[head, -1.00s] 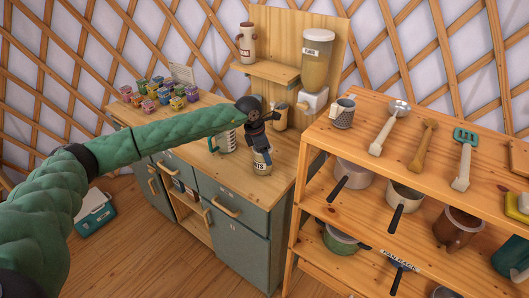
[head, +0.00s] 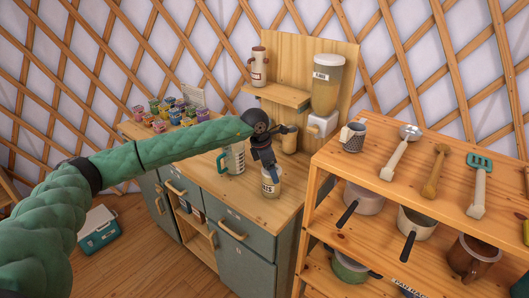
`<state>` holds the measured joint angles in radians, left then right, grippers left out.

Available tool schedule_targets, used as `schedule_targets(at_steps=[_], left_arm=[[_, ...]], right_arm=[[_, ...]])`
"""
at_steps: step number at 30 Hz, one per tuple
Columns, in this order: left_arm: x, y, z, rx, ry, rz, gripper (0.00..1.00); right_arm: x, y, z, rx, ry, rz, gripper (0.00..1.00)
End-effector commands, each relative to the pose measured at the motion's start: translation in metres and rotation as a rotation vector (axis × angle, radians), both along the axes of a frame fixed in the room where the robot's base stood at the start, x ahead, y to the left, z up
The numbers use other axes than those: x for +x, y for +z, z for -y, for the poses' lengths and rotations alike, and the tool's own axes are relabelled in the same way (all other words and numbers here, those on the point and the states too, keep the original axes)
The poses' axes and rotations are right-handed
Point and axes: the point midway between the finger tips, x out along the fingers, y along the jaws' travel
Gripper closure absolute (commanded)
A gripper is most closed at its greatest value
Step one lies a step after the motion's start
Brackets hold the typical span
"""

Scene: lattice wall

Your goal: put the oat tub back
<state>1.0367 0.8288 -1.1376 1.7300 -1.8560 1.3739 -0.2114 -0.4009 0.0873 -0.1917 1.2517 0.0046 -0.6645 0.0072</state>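The oat tub (head: 271,188) is a small pale jar with a partly covered label, upright at the front right of the wooden counter top (head: 228,190). My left gripper (head: 268,172) points down at the top of the tub, and its dark fingers overlap the tub's upper part. The fingers are too small and dark to tell whether they are closed on it. The tub's top is hidden behind the gripper. I cannot tell whether its base touches the counter. My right gripper is not in view.
A teal and white mug (head: 233,159) stands left of the tub. A dispenser (head: 327,85) and a small wall shelf (head: 276,96) are behind. Several coloured pots (head: 165,112) sit at the back left. A rack (head: 400,185) with utensils and pans stands close on the right.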

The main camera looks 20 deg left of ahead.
Motion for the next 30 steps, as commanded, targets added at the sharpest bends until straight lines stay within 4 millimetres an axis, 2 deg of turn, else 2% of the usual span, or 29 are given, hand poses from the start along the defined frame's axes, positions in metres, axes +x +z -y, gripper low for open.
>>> schedule_targets(at_steps=[9, 15, 21, 30], left_arm=[[-0.007, 0.046, -0.012, -0.001, -0.001, 0.004, 0.13], [-0.01, 0.071, -0.017, -0.001, -0.001, 0.002, 0.13], [-0.012, 0.081, -0.02, 0.0, 0.0, 0.001, 0.13], [-0.012, 0.082, -0.02, 0.0, -0.001, 0.002, 0.13]], right_arm=[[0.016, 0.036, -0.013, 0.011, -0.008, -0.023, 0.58], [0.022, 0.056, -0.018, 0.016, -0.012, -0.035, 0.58], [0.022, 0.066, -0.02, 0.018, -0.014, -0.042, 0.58], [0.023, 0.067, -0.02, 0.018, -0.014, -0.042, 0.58]])
